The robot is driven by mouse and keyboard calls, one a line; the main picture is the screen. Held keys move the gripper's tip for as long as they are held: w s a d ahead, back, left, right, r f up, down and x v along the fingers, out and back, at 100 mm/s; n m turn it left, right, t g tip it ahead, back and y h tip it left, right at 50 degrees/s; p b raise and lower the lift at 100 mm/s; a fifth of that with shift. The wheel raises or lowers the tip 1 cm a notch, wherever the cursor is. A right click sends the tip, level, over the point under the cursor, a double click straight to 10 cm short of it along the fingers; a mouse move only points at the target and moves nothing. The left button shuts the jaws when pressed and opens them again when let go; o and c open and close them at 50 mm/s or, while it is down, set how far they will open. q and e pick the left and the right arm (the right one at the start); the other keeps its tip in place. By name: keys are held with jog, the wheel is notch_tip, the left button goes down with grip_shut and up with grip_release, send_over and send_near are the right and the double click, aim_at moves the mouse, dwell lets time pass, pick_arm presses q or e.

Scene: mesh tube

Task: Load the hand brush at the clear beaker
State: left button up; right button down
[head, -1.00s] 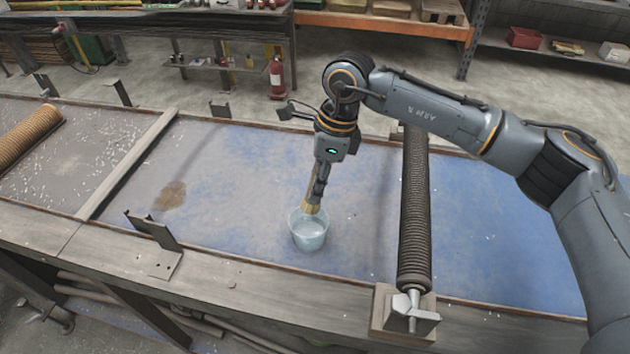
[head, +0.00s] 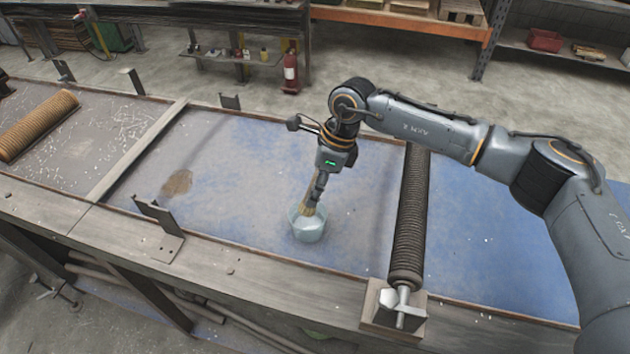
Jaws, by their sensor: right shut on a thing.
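The clear beaker (head: 307,229) stands upright on the blue table surface, left of the dark ribbed roller. My right gripper (head: 318,188) points down just above it and is shut on the hand brush (head: 309,204). The brush shows tan bristles, held downward with their lower end at the beaker's mouth and seemingly inside its rim. How deep they reach, and whether they touch the wall, I cannot tell. The gripper's fingers hide most of the brush's handle. My left gripper is not in view.
The dark ribbed roller (head: 411,220) stands close on the right. A metal bracket (head: 159,230) is on the front rail to the left. A wooden crossbar (head: 137,150) and a brown ribbed roll (head: 38,125) lie farther left. The blue surface between crossbar and beaker is clear except for a brown stain.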

aim_at(315, 178)
notch_tip(315, 178, down, 3)
jog(key=shift+a+f+b, duration=0.1)
jog(key=shift+f+b, duration=0.05)
jog(key=shift+b, duration=1.1)
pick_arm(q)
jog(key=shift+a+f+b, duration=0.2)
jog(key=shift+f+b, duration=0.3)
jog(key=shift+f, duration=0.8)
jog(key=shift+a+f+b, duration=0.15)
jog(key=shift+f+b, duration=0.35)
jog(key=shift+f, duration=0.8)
pick_arm(e)
jog(key=shift+w+f, duration=0.1)
jog(key=shift+f, duration=1)
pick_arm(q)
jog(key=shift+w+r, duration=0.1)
pick_arm(e)
jog(key=shift+r, duration=0.1)
jog(key=shift+r+p, duration=1.7)
jog(key=shift+r, duration=2.45)
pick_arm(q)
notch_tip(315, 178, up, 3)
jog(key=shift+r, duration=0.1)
pick_arm(e)
jog(key=shift+r, duration=0.15)
jog(key=shift+r+p, duration=0.55)
jog(key=shift+r, duration=1.5)
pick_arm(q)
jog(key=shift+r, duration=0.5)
